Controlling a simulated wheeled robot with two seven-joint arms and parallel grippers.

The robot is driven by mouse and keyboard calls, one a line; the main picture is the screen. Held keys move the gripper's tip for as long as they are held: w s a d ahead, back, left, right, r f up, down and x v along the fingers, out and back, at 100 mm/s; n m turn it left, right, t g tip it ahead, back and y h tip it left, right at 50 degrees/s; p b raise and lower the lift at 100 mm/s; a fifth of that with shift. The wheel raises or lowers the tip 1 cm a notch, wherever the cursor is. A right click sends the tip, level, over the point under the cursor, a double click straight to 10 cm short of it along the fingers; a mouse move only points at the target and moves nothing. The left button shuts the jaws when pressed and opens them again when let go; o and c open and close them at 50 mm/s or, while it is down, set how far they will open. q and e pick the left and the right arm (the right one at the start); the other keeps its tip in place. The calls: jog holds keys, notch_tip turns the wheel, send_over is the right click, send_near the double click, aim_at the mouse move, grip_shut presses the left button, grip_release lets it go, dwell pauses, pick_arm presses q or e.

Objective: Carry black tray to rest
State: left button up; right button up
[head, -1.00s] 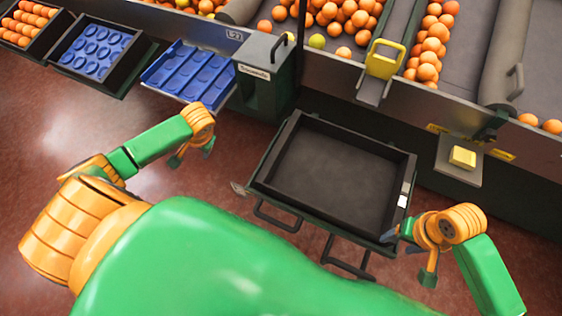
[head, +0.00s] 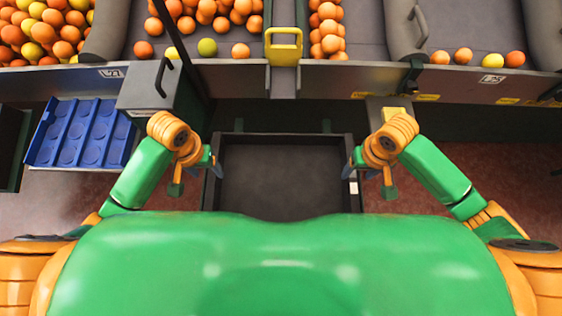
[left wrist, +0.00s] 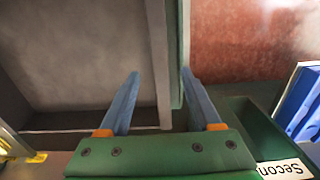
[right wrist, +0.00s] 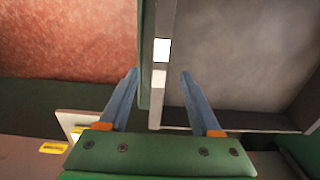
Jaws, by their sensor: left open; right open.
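The black tray (head: 280,175) is empty and sits level below the conveyor line, its near part hidden by my green body. My left gripper (head: 195,178) is at the tray's left wall. In the left wrist view its open fingers (left wrist: 158,95) straddle that wall (left wrist: 158,60) and the green edge beside it. My right gripper (head: 372,178) is at the tray's right wall. In the right wrist view its open fingers (right wrist: 160,95) straddle that wall (right wrist: 163,90), which carries a white label (right wrist: 161,50). No finger visibly grips the tray.
Conveyors with oranges (head: 215,12) run along the back. A yellow button box (head: 393,112) sits behind my right gripper. Red floor (head: 500,170) is clear at right.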

aim_at(211, 178)
pick_arm(q)
jog(key=shift+s, duration=0.25)
pick_arm(e)
jog(key=shift+s, duration=0.25)
pick_arm(q)
jog(key=shift+f, duration=0.15)
pick_arm(e)
jog(key=shift+f, duration=0.2)
pick_arm(q)
notch_tip(211, 178, down, 7)
jog(key=shift+w+r, duration=0.1)
jog(key=shift+w, duration=0.05)
pick_arm(e)
notch_tip(211, 178, down, 7)
jog(key=shift+w+r, duration=0.15)
pick_arm(q)
grip_shut()
pick_arm(e)
grip_shut()
